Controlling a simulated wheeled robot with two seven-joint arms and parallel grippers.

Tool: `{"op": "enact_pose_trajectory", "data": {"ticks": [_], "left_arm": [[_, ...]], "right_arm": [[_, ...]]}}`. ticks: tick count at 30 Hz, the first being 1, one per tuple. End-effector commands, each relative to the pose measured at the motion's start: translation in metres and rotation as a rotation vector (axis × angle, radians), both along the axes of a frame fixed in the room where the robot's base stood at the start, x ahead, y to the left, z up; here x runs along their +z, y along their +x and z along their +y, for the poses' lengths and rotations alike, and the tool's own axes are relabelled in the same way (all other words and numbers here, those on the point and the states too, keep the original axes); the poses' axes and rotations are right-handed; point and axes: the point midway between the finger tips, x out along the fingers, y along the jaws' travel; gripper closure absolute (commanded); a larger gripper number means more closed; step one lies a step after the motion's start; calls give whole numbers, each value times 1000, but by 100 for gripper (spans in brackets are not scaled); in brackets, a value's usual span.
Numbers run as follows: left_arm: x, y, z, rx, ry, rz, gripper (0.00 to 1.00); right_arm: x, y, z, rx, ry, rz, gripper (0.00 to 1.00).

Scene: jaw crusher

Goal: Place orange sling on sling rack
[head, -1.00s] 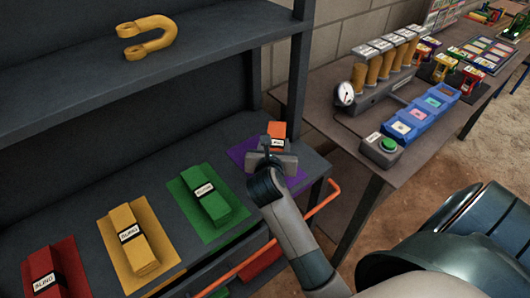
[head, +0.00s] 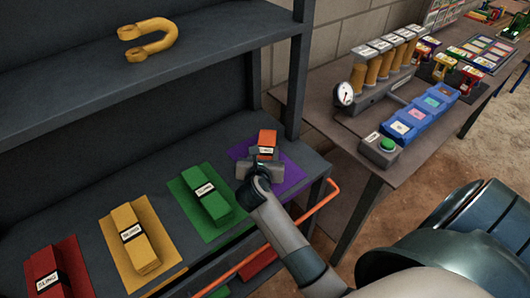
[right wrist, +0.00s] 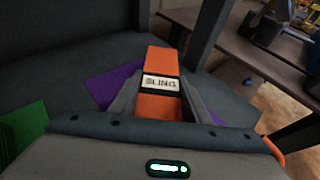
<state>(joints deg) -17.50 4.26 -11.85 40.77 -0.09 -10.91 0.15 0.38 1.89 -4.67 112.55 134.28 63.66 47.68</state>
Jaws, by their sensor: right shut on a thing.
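The orange sling (head: 267,139), a flat block with a white label on a black band, is between the fingers of my right gripper (head: 262,158). In the right wrist view the fingers (right wrist: 158,98) are shut on both sides of the sling (right wrist: 162,62). The sling is over the purple mat (head: 291,179) at the right end of the grey sling rack's lower shelf (head: 84,207). I cannot tell whether it touches the mat. Green (head: 207,194), yellow (head: 137,240) and red (head: 47,280) slings lie on matching mats to the left. My left gripper is not in view.
A yellow shackle (head: 150,38) lies on the upper shelf. A rack post (head: 298,75) stands just behind and right of the purple mat. An orange rail (head: 270,247) runs along the front. A table with a gauge (head: 344,94) and blue bins (head: 403,128) stands at right.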

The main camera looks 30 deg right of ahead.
Motion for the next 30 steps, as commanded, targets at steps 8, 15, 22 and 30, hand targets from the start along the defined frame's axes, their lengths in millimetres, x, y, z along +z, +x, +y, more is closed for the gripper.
{"op": "enact_pose_trajectory", "data": {"ticks": [8,15,22,30], "left_arm": [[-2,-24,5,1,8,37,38],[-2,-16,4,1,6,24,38],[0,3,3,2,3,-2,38],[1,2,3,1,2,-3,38]], "right_arm": [[-6,0,0,1,-1,-4,94],[-8,0,0,1,-1,-3,94],[-9,0,0,0,0,0,38],[-8,0,0,0,-1,-1,38]]}}
